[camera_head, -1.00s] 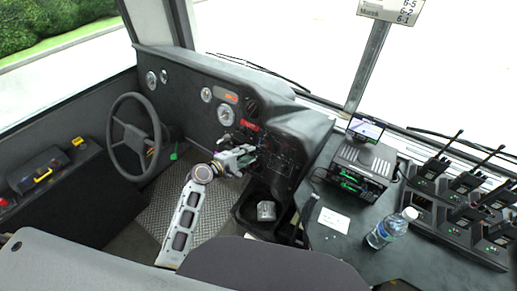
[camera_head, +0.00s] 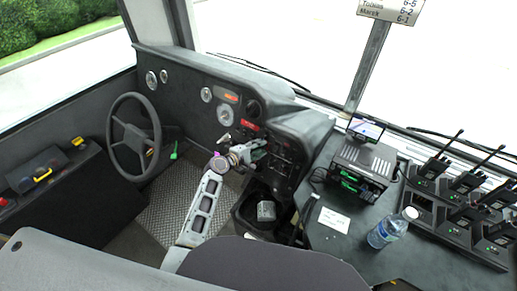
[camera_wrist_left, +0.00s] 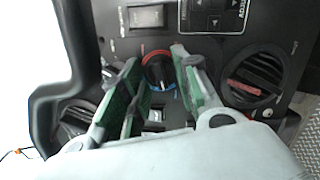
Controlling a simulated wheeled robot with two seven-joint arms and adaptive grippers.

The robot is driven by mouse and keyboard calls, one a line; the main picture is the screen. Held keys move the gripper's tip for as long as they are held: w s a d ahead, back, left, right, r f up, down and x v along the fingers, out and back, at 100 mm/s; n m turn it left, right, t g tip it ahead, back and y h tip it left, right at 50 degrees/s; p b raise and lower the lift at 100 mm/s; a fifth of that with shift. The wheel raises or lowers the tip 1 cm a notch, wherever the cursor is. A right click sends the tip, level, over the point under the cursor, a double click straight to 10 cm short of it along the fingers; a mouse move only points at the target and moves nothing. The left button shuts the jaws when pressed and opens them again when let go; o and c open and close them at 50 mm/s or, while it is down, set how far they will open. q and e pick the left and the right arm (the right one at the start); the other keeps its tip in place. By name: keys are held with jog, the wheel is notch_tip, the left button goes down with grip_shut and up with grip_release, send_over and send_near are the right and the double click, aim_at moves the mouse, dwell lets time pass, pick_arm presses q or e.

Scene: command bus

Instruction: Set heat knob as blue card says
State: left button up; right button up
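The heat knob (camera_wrist_left: 158,72) is a round black knob with a red and blue ring, on the black dash panel in the left wrist view. My left gripper (camera_wrist_left: 154,60) is open, with one green-padded finger on each side of the knob. The knob lies between the fingers, and gaps show on both sides. In the head view my left gripper (camera_head: 258,148) is at the dash panel and hides the knob there. I see no blue card; a white card (camera_head: 334,220) lies on the right console, its text too small to read. My right gripper is not in view.
Round black vents (camera_wrist_left: 255,76) flank the knob. A rocker switch (camera_wrist_left: 146,16) sits above it. The steering wheel (camera_head: 133,137) is left of my arm. A bin (camera_head: 258,228) stands below the panel. A water bottle (camera_head: 391,228), a radio (camera_head: 357,172) and several handsets occupy the right console.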

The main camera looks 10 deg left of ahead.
pick_arm(q)
grip_shut()
